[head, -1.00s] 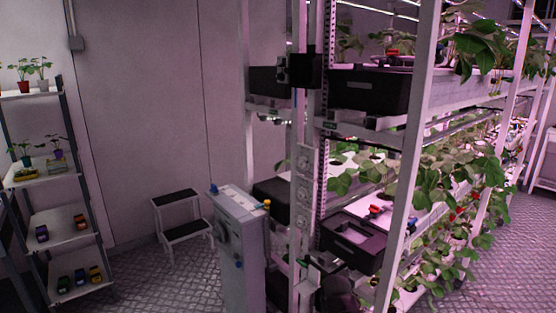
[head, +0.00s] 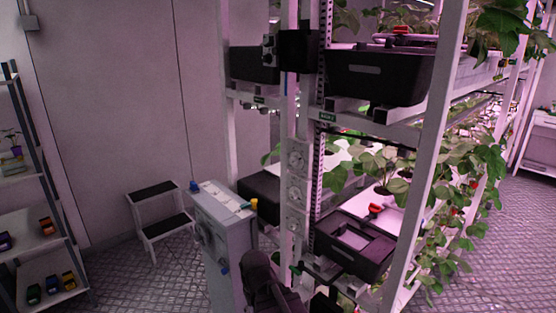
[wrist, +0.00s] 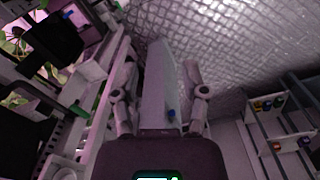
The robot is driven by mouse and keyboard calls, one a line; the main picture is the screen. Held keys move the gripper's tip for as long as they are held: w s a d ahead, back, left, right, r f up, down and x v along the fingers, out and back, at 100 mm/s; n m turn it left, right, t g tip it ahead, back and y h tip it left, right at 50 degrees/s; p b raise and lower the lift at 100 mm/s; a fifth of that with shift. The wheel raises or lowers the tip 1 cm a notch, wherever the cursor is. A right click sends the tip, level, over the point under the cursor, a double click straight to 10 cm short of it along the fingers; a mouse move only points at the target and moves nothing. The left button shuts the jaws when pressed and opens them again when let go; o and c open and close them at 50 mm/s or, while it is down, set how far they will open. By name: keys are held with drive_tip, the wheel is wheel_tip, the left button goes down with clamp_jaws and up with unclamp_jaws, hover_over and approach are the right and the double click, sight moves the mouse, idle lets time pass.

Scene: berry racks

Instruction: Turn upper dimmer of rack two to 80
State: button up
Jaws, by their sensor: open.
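A white panel on the near rack's front post carries several round dials in a column. The top dial (head: 296,158) is pale, the one below it (head: 295,194) looks alike, and their markings are too small to read. A green label (head: 327,116) sits on the rack's upper beam, its text not clearly legible. My gripper (wrist: 161,92) is open in the wrist view, its two fingers apart with nothing held between them. It points down past the grey cabinet (wrist: 160,75), apart from the dials. In the head view a dark part of my arm shows low in front of the rack.
The grey cabinet (head: 225,235) stands left of the dial post. A step stool (head: 160,212) and a shelf (head: 40,285) with small coloured items are further left. Black bins (head: 352,245) and plants fill the rack. Patterned floor is free at the right.

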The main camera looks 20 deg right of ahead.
drive_tip(key=shift+w+a, duration=0.15)
drive_tip(key=shift+w, duration=0.3)
drive_tip(key=shift+o, duration=0.2)
drive_tip(key=shift+w, duration=0.1)
drive_tip(key=shift+o, duration=1.1)
drive_tip(key=w+d+r+n+t+h+p, duration=0.2)
drive_tip(key=w+d+r+n+h+p, duration=0.45)
drive_tip(key=w+d+r+h, duration=0.5)
drive_tip(key=w+a+r+n+t+h+p, duration=0.1)
drive_tip(key=w+r+n+t+h+p, duration=0.1)
drive_tip(key=r, duration=0.8)
drive_tip(key=w+a+r+n+t+h+p, duration=0.1)
drive_tip(key=w+r+n+t+h+p, duration=0.1)
drive_tip(key=w+r, duration=0.5)
wheel_tip(320, 180, up, 3)
drive_tip(key=n+h+p, duration=0.1)
drive_tip(key=n+p, duration=0.1)
drive_tip(key=n, duration=0.1)
drive_tip(key=shift+t+p, duration=0.3)
drive_tip(key=shift+t, duration=0.1)
